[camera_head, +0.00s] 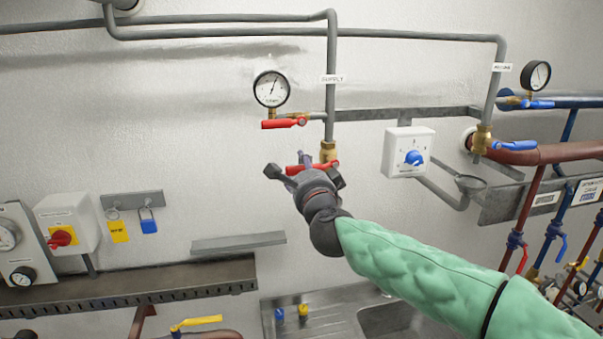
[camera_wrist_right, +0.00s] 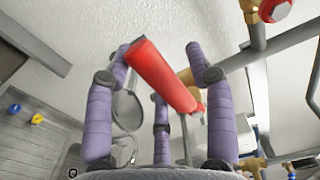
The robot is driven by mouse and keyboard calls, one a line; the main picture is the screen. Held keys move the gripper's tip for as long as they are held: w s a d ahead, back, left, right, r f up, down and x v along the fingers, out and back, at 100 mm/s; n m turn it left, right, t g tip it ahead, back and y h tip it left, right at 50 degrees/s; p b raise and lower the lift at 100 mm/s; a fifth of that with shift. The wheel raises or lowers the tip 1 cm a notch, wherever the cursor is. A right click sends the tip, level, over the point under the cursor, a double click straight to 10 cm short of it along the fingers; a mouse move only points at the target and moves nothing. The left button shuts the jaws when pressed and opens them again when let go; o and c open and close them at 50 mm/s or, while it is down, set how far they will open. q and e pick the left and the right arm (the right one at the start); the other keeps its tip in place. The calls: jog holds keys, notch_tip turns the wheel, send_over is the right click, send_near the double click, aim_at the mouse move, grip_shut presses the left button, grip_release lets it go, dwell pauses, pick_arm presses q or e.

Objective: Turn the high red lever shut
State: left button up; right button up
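A red lever (camera_head: 328,165) sits on the brass valve (camera_head: 327,151) of the vertical pipe under the SUPPLY label. My right gripper (camera_head: 306,172) is in front of this lever and hides part of it. In the right wrist view the lever (camera_wrist_right: 160,72) lies slantwise between the spread purple fingers (camera_wrist_right: 217,110), with gaps beside it. The gripper is open; I cannot tell whether a finger touches the lever. A second red lever (camera_head: 283,123) lies roughly level above, under the round gauge (camera_head: 271,88). My left gripper is not in view.
A white box with a blue knob (camera_head: 413,158) is on the wall right of my gripper. A blue-handled valve (camera_head: 512,145) is farther right. A switch box with a red knob (camera_head: 62,236) is at left. A steel sink (camera_head: 385,320) is below.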

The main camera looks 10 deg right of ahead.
jog(key=shift+s+f, duration=0.1)
jog(key=shift+s, duration=0.15)
jog(key=s, duration=1.1)
jog(key=shift+s, duration=0.3)
